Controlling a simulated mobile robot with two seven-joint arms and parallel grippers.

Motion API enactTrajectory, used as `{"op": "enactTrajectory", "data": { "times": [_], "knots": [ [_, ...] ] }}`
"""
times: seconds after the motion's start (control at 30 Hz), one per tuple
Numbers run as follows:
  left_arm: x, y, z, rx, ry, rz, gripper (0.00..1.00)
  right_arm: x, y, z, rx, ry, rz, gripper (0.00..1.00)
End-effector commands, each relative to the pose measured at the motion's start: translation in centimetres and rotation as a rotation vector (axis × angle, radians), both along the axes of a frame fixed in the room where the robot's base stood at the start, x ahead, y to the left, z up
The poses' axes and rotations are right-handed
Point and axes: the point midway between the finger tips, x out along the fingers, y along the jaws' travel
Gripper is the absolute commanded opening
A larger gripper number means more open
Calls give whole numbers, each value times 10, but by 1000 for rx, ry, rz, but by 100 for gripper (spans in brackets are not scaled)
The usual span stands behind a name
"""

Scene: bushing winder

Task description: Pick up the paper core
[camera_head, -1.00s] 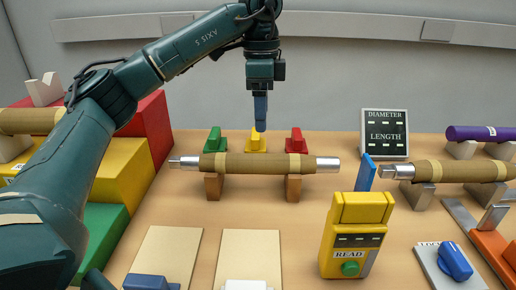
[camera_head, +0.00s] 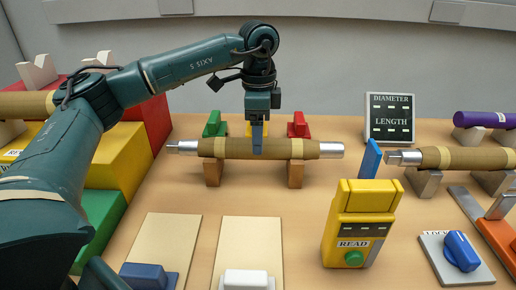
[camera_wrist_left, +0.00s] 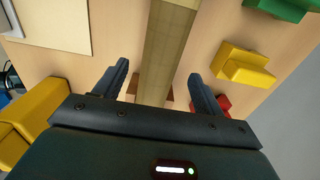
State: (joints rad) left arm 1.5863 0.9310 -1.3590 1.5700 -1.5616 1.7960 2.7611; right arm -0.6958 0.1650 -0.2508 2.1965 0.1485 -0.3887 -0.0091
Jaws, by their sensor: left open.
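The paper core (camera_head: 226,148) is a brown roll with silver metal ends and tan bands. It lies level across two wooden supports (camera_head: 295,174) in the middle of the table. My left gripper (camera_head: 257,152) points down over the core's middle in the head view. In the left wrist view, the core (camera_wrist_left: 168,45) runs between the two open fingers (camera_wrist_left: 158,80), with visible space on both sides. The fingers do not visibly touch it. My right gripper is not in view.
Green (camera_head: 215,125), yellow and red (camera_head: 298,125) blocks stand behind the core. A yellow READ device (camera_head: 356,226) and a blue upright plate (camera_head: 369,158) stand to the right. Another brown roll (camera_head: 465,159) rests at far right. Two beige boards (camera_head: 247,245) lie in front.

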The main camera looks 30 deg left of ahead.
Motion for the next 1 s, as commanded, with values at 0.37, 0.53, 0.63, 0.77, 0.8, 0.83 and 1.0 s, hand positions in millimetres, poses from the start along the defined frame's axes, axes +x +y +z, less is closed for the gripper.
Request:
{"op": "enactTrajectory", "data": {
  "times": [0.37,0.53,0.63,0.77,0.8,0.83,1.0],
  "knots": [
    [-1,0,-27,-1,-1,1,70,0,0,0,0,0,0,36],
    [-1,0,-27,-1,-1,1,64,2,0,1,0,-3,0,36],
    [-1,0,-26,-1,-1,1,55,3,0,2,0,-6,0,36],
    [-1,0,-26,-1,-1,1,45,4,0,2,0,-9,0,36],
    [-1,0,-26,-1,-1,1,41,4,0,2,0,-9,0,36],
    [-1,0,-26,-1,-1,1,39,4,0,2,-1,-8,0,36],
    [-1,0,-26,-1,-1,0,25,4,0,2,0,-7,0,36]
  ]
}}
